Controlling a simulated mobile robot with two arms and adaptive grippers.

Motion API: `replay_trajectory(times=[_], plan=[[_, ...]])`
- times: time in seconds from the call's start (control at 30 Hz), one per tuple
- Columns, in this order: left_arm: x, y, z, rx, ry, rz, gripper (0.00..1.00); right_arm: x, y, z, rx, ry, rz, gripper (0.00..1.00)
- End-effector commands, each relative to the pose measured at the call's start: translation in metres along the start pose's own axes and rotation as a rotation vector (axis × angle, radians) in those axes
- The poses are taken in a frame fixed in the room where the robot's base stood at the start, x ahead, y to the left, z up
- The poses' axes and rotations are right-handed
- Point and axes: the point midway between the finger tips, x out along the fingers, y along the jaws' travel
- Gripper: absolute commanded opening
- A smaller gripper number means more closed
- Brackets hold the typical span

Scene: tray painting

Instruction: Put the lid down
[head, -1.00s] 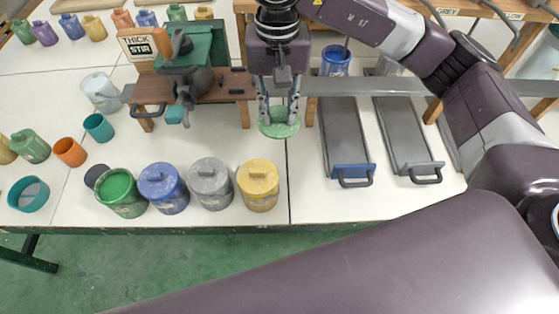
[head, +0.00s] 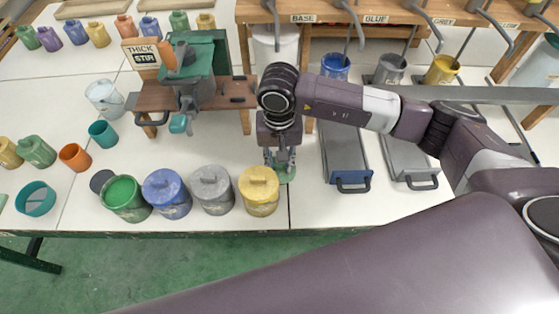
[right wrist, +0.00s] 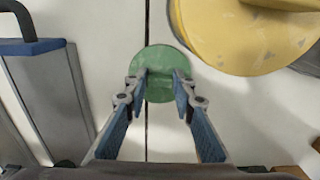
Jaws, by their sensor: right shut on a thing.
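The round green lid (head: 288,177) is just right of and behind the yellow can, over the white table. My right gripper (head: 281,161) points down and is shut on it. In the right wrist view the fingers (right wrist: 160,80) pinch the middle of the lid (right wrist: 158,57), whose disc lies flat. I cannot tell whether the lid touches the table. The green can (head: 122,197) stands open at the left end of the can row, with green paint showing inside. My left gripper is not in view.
The blue can (head: 166,203), grey can (head: 212,200) and yellow can (head: 259,199) stand lidded along the front edge. The yellow can also shows close by in the right wrist view (right wrist: 245,40). A blue-fronted tray (head: 345,150) lies to the right. A wooden stirring stand (head: 150,97) stands behind.

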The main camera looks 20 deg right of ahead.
Motion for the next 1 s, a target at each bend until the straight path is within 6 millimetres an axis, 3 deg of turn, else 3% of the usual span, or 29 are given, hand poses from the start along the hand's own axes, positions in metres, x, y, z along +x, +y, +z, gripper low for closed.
replay_trajectory(times=[0.37,0.4,0.53,0.83,0.93,1.0], plan=[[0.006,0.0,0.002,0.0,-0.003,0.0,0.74,0.005,0.0,-0.001,0.0,0.002,0.0,0.0],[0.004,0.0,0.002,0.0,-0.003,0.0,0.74,0.003,0.0,-0.001,0.0,0.001,0.0,0.27],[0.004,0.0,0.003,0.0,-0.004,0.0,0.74,0.003,0.0,0.0,0.0,0.001,0.0,0.41],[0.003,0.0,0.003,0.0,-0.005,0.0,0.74,0.002,0.0,0.0,0.0,0.001,0.0,0.41],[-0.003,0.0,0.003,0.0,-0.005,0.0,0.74,-0.003,0.0,0.0,0.0,0.001,0.0,0.41],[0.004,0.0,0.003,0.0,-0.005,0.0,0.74,-0.011,-0.001,-0.002,-0.001,0.006,-0.003,0.41]])
